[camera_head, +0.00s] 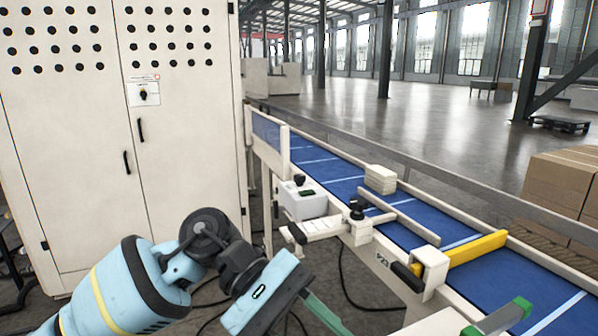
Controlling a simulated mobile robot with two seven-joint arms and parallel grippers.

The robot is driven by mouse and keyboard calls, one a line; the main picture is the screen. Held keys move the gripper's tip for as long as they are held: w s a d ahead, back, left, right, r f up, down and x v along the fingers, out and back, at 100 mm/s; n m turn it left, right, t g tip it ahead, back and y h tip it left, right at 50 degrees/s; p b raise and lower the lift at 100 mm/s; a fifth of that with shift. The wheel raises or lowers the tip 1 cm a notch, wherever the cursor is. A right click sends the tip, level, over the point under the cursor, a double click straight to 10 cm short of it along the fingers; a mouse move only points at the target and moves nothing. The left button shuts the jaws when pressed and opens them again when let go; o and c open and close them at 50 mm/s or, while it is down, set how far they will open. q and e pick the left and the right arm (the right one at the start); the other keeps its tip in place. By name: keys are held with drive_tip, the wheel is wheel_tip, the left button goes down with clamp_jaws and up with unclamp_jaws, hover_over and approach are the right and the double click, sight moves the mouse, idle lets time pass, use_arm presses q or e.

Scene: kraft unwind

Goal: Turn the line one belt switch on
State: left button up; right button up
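A tall off-white cabinet (190,190) with two doors fills the left. High on its right door is a pale plate with a small dark rotary switch (143,95) and a label above; the label is too small to read, and I cannot tell the switch's setting. My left gripper (312,312) is at the bottom centre, below and right of the switch and well apart from it. Its fingers are partly cut off by the lower edge, so their opening does not show.
Dark cables lie on the floor.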

use_arm(q)
drive_tip(key=w+a+f+m+t+p, duration=0.15)
drive_tip(key=a+f+m+t, duration=0.35)
drive_tip(key=f+m+t, duration=0.65)
drive_tip(key=w+a+f+m+t+p, duration=0.15)
drive_tip(key=a+f+m+t, duration=0.6)
drive_tip(key=t, duration=0.75)
drive_tip(key=s+a+f+n+g+y, duration=0.4)
drive_tip(key=s+f+n, duration=0.3)
drive_tip(key=s+f, duration=0.4)
drive_tip(key=s+a+f+n+g+y, duration=0.4)
drive_tip(key=s+a+f+n+g, duration=0.1)
drive_tip(key=s+f, duration=0.7)
drive_tip(key=shift+a+f+n+y+p, duration=0.2)
drive_tip(key=shift+a+n+y+p, duration=0.25)
drive_tip(key=shift+n, duration=0.65)
drive_tip(key=shift+s+f+g, duration=0.1)
drive_tip(key=shift+s+g, duration=0.15)
drive_tip(key=shift+c, duration=0.4)
drive_tip(key=shift+w, duration=0.1)
use_arm(e)
drive_tip(key=w+r+t, duration=0.1)
drive_tip(key=w+r, duration=0.2)
drive_tip(key=r, duration=0.2)
drive_tip(key=shift+w+d+r, duration=0.15)
drive_tip(key=shift+w+d, duration=0.15)
drive_tip(key=shift+d, duration=0.05)
